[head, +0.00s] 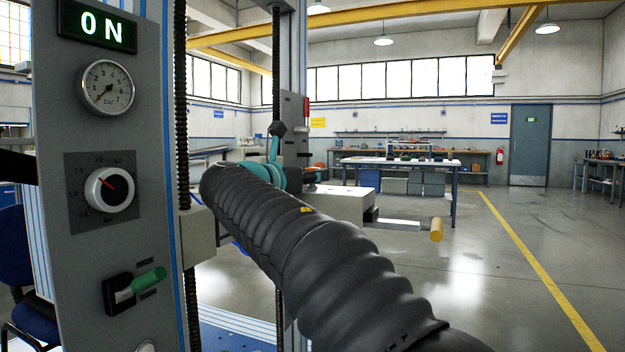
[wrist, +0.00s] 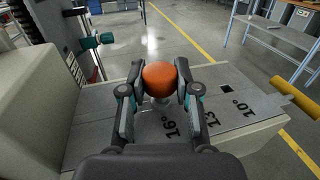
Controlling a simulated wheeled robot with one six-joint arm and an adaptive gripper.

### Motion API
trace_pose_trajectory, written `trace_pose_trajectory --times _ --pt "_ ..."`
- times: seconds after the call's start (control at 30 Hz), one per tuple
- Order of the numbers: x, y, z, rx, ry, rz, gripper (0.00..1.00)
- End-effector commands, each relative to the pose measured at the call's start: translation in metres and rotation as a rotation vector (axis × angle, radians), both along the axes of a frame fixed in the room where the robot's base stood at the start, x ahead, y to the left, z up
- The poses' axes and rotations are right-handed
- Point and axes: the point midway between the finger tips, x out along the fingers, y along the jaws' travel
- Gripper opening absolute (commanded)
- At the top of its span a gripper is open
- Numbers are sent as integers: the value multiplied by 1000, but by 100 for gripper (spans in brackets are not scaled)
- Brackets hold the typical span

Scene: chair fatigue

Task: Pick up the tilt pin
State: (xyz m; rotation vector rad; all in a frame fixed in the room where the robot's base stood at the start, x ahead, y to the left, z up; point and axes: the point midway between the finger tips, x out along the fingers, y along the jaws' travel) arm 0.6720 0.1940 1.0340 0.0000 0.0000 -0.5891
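The tilt pin (wrist: 160,78) has a round orange knob and a short pale stem below it. In the wrist view it stands at the grey angle plate (wrist: 218,113), left of the 16° mark. My gripper (wrist: 161,72) is around the knob, one finger on each side. Both fingers appear to touch the knob, so the gripper looks shut on it. The stem's lower end is hidden, and I cannot tell how deep it sits.
A yellow-ended handle (head: 436,229) sticks out to the right of the machine; it also shows in the wrist view (wrist: 296,95). The grey control column (head: 110,180) stands close on the left, with its display reading ON. Open floor (head: 500,270) lies to the right.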

Motion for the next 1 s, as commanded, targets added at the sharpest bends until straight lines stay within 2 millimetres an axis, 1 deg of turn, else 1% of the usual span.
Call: trace_pose_trajectory --times 0.07,0.33,0.47,0.67,1.0 --pt "0 0 0 0 0 0 0" --pt "0 0 1 0 0 0 0" --pt "0 0 5 0 0 0 0" --pt "0 0 20 0 0 0 0" --pt "0 0 58 0 0 0 0"
